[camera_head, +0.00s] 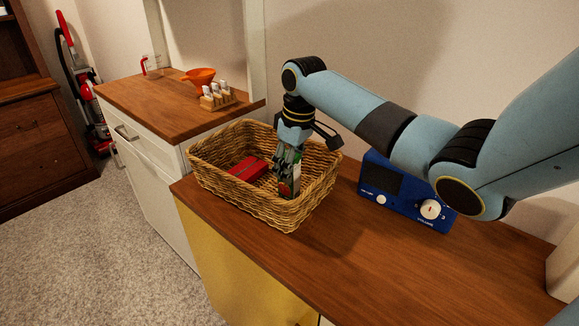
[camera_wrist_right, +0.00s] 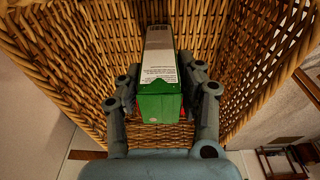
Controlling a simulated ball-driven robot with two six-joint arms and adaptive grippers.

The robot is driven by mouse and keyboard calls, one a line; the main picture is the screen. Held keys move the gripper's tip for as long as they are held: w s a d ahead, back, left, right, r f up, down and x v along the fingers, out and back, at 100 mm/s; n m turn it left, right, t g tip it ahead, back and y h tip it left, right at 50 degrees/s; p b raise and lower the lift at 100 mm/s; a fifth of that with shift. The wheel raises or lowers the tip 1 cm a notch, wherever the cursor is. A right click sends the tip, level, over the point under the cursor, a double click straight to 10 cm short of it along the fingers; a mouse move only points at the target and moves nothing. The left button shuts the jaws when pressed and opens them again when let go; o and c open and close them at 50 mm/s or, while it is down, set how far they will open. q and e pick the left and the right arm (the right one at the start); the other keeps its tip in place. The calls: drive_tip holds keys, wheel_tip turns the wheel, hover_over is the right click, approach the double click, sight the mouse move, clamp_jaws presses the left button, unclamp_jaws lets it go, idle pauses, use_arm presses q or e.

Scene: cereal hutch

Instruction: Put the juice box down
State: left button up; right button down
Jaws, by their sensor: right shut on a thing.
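My right gripper (camera_head: 289,152) reaches down into a wicker basket (camera_head: 235,202) on the wooden counter. It is shut on the juice box (camera_head: 296,180), a carton with green and white sides. In the right wrist view the juice box (camera_wrist_right: 160,80) sits between the two fingers (camera_wrist_right: 160,98), its green end towards the camera. The basket's woven walls (camera_wrist_right: 82,75) surround it there. The box is inside the basket, at its right side in the head view. I cannot tell whether its lower end touches the basket floor. My left gripper is not in view.
A red packet (camera_head: 248,168) lies in the basket, left of the juice box. A blue radio (camera_head: 400,194) stands right of the basket. An orange funnel (camera_head: 200,77) and a small rack with jars (camera_head: 217,96) stand on the left counter. The front counter (camera_head: 370,262) is clear.

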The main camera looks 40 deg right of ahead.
drive_tip(key=shift+f, duration=0.1)
drive_tip(key=c, duration=0.8)
unclamp_jaws()
drive_tip(key=shift+c, duration=0.2)
drive_tip(key=r, duration=0.4)
drive_tip(key=s+r, duration=0.1)
drive_tip(key=r, duration=0.7)
drive_tip(key=shift+s+d+r+p, duration=0.1)
drive_tip(key=shift+s+d+p, duration=0.05)
drive_tip(key=shift+s+p, duration=0.25)
